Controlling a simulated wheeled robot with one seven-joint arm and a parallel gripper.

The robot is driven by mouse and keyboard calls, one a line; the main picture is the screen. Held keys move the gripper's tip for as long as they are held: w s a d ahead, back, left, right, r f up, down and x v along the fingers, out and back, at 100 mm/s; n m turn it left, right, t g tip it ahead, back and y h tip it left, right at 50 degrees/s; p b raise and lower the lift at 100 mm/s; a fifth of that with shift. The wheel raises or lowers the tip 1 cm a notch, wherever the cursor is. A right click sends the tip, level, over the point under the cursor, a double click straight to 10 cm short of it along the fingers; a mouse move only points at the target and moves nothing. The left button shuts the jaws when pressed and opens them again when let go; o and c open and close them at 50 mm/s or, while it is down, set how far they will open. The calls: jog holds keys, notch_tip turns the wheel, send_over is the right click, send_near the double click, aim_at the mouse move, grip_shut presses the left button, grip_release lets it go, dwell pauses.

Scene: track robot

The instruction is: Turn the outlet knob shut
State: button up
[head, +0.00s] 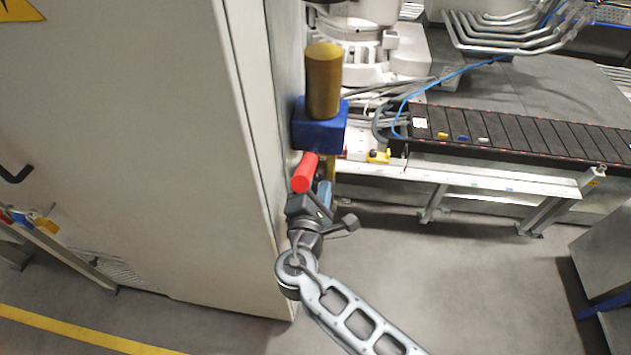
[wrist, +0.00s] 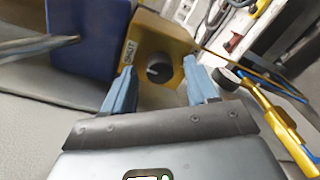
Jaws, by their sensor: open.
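A brass-coloured block (wrist: 176,38) faces my gripper in the wrist view, with lettering that seems to read SHUT on its left part. A dark round piece (wrist: 160,68), which looks like the outlet knob, sits in its face. My gripper (wrist: 160,70) is open and empty, its two blue fingers at either side of the dark piece in the picture. I cannot tell whether they touch it. In the head view my gripper (head: 321,190) is below a blue box (head: 318,130) with a brass cylinder (head: 323,80) on it; the knob cannot be made out there.
A red cylinder (head: 305,172) is close beside my gripper, under the blue box. A large pale cabinet (head: 150,130) stands at the left. A bench with a dark slatted top (head: 520,130) is at the right. The floor between is clear.

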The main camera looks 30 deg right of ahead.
jog(key=shift+s, duration=0.1)
jog(key=b+v, duration=0.1)
jog(key=v, duration=0.6)
jog(key=shift+s+a, duration=0.2)
jog(key=shift+s, duration=0.05)
jog(key=s+d+f+m+g+y, duration=0.1)
jog(key=s+f+m+y, duration=0.25)
jog(key=s, duration=0.65)
jog(key=s+d+f+m+g+y, duration=0.2)
jog(key=s+f+y, duration=0.3)
jog(key=s, duration=0.5)
jog(key=s+d+r+m+t+y, duration=0.1)
jog(key=s+r+m+t, duration=0.1)
jog(key=s+r+m, duration=0.4)
jog(key=s+d+r+m+t, duration=0.1)
jog(key=s+r+m, duration=0.5)
jog(key=r, duration=0.9)
jog(key=shift+s+t+y, duration=0.35)
jog(key=shift+s+t, duration=0.15)
jog(key=shift+s, duration=0.65)
